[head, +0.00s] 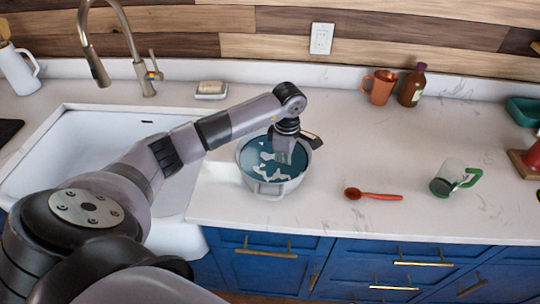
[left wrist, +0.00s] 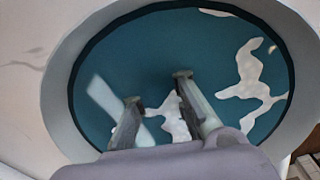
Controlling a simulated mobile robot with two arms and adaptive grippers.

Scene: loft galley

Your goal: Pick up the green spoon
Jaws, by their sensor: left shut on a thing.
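No green spoon can be made out in either view. A red-orange spoon (head: 378,196) lies on the counter right of a pale grey pot (head: 268,189). My left gripper (head: 283,157) points down into the pot, over its teal interior with white patches. In the left wrist view its two fingers (left wrist: 155,93) show against that teal interior (left wrist: 140,55), inside the pot's rim (left wrist: 57,85). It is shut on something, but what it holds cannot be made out. My right gripper is out of view.
A clear mug with a green handle (head: 447,178) stands right of the red-orange spoon. An orange mug (head: 379,88) and a brown bottle (head: 411,87) stand at the back. The white sink (head: 85,150) is left. The counter between pot and spoon is clear.

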